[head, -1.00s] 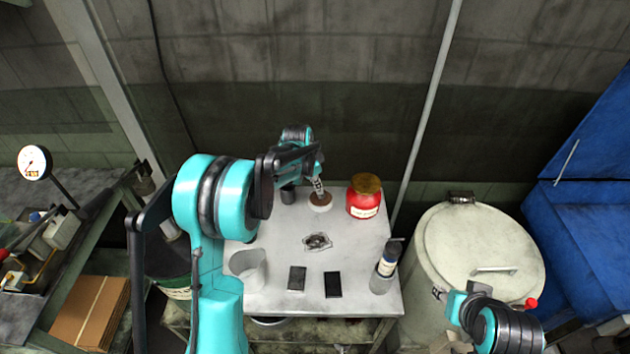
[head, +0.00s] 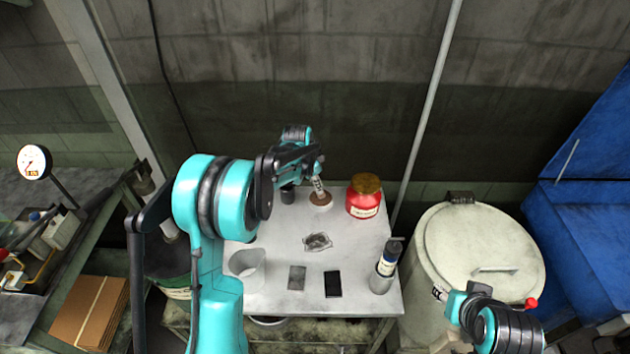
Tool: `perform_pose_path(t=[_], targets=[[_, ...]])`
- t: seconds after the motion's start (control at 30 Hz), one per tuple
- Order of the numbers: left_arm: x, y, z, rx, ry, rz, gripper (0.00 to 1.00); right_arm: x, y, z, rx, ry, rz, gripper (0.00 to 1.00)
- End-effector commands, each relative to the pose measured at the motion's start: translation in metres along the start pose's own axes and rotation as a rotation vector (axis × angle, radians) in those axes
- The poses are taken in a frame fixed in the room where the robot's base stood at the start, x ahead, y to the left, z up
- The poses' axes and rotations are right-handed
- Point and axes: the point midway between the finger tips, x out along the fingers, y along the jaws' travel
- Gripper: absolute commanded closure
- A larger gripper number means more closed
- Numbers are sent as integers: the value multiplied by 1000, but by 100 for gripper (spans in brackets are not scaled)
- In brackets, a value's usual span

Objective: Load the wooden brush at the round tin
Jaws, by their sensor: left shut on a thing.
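The wooden brush (head: 318,186) is held in my left gripper (head: 316,174) over the far part of the table. It slants slightly, with its lower end at the round tin (head: 321,204). The tin is small, low and pale, with brown contents. I cannot tell whether the bristles touch the contents. My left gripper is shut on the brush, and its fingers are small and partly hidden by my wrist.
A red jar (head: 364,203) with a brown lid stands just right of the tin. A dark cylinder (head: 288,194) stands left. Nearer on the grey table (head: 280,238) are a crumpled patch (head: 317,241), a pale cup (head: 246,264), two dark pads (head: 333,284) and a bottle (head: 388,259).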

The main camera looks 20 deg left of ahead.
Motion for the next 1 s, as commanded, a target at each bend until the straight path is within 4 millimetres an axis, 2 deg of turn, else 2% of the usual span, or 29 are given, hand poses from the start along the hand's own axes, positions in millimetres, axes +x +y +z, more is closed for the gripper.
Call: perform_pose_path(t=[0.17, 0.8, 1.0], targets=[[-5, -1, -1, 0, -1, 1, 100, -3, 0, -2, 0, 0, 0, 60], [-56, -11, -17, 0, 0, 0, 100, -31, 0, -22, 0, 0, 0, 60], [-66, -13, -20, 0, 0, 0, 100, -37, 0, -26, 0, 0, 0, 60]])
